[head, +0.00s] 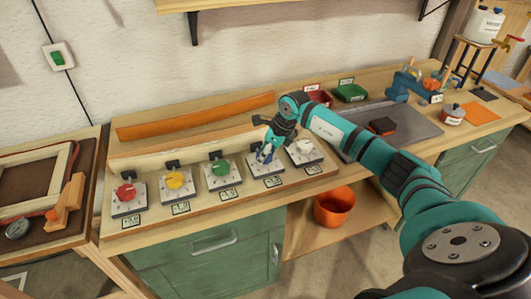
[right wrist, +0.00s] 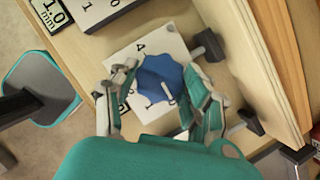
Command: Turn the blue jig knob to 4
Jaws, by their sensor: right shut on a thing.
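The blue jig knob (right wrist: 158,78) sits on a white plate (right wrist: 172,45) printed with digits. A 4 shows near the plate's upper left in the right wrist view; other digits are partly covered by the fingers. A short pale mark shows on the knob, but I cannot tell which digit it points at. My right gripper (right wrist: 160,92) is shut on the blue knob, with one finger on each side. In the head view the right gripper (head: 267,152) reaches down over the fourth plate and mostly hides the knob. My left gripper is not in view.
Red (head: 126,192), yellow (head: 175,180) and green (head: 220,167) knobs stand left of the gripper, a white knob (head: 304,147) close on its right. A pale bent lath (head: 190,147) and an orange lath (head: 195,115) lie behind. An orange bucket (head: 334,207) stands below.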

